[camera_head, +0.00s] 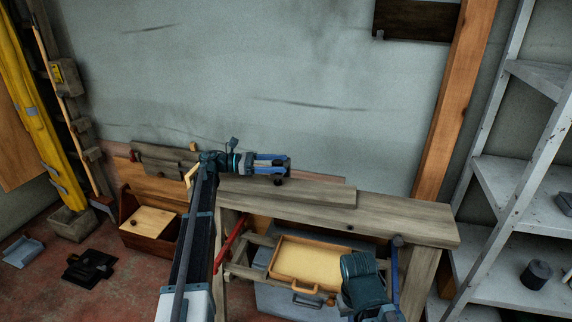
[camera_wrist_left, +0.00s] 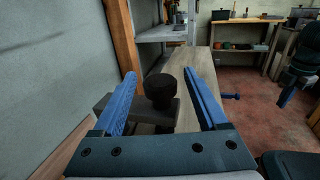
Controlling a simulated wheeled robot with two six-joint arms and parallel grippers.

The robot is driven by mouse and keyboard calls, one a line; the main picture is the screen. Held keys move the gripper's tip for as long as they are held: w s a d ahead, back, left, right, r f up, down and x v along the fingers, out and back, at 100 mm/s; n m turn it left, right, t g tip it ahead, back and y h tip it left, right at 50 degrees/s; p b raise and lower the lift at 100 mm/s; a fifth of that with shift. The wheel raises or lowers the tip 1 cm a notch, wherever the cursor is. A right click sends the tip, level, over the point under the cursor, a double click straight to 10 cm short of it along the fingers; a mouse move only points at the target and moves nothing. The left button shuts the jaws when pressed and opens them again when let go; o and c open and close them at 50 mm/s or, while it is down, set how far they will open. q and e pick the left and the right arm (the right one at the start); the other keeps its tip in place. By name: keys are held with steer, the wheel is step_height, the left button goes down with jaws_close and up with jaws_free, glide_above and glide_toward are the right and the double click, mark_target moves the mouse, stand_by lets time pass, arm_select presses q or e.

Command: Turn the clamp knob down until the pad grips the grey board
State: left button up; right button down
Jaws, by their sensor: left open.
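The dark round clamp knob (camera_wrist_left: 159,90) stands upright between the two blue fingers of my left gripper (camera_wrist_left: 160,97) in the left wrist view, with a gap on each side. A grey clamp part (camera_wrist_left: 150,110) shows below it. In the head view my left gripper (camera_head: 275,164) is open and points right, with the dark knob (camera_head: 278,181) just below its fingers. The grey board (camera_head: 325,192) lies along the bench top. The pad is hidden. Of my right arm (camera_head: 362,280), a dark teal part shows at the bottom; its gripper cannot be made out clearly.
The workbench (camera_head: 415,228) runs along the wall, with an open drawer (camera_head: 310,263) below. Grey shelves (camera_head: 520,205) stand at the right. A wooden box (camera_head: 150,225) is on the floor at the left. The wall above the bench is mostly clear.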

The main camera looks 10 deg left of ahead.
arm_select(q)
steer(key=v, duration=1)
steer(key=shift+s+a, duration=0.15)
steer(key=shift+a, duration=0.15)
